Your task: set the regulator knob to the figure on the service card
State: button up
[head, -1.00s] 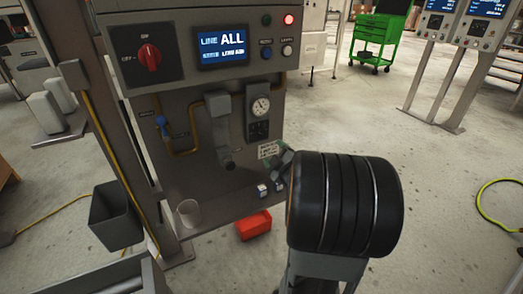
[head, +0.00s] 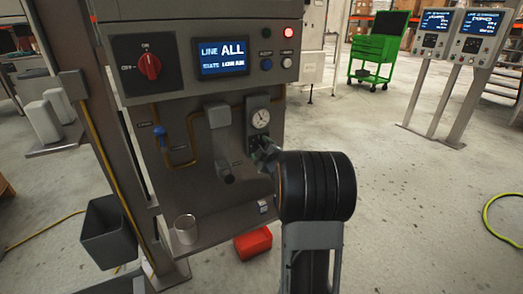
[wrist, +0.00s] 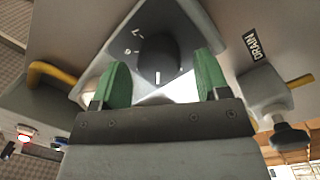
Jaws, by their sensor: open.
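The regulator knob (wrist: 158,58) is a dark round knob with a white pointer mark, on a dark plate with pale figures, in the wrist view. My gripper (wrist: 161,64) is open, its green-padded fingers to either side of the knob; I cannot tell whether they touch it. In the head view my gripper (head: 266,155) is at the panel just below the round white gauge (head: 260,118), and covers the knob there. The service card cannot be made out in either current view.
The panel has a red rotary switch (head: 149,66), a lit screen (head: 222,57) and a grey drain valve (wrist: 290,136) beside the regulator. A red box (head: 253,243) is on the floor.

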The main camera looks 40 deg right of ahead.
jog(key=shift+w+d, duration=0.1)
jog(key=shift+w, duration=0.2)
jog(key=c, duration=0.9)
jog(key=m+p, duration=0.2)
jog(key=m, duration=0.3)
jog(key=shift+r, duration=0.2)
jog(key=shift+d+m+g+y+p, duration=0.1)
jog(key=shift+m+g+y+p, duration=0.2)
jog(key=shift+m+p, duration=1.2)
jog(key=shift+m, duration=0.3)
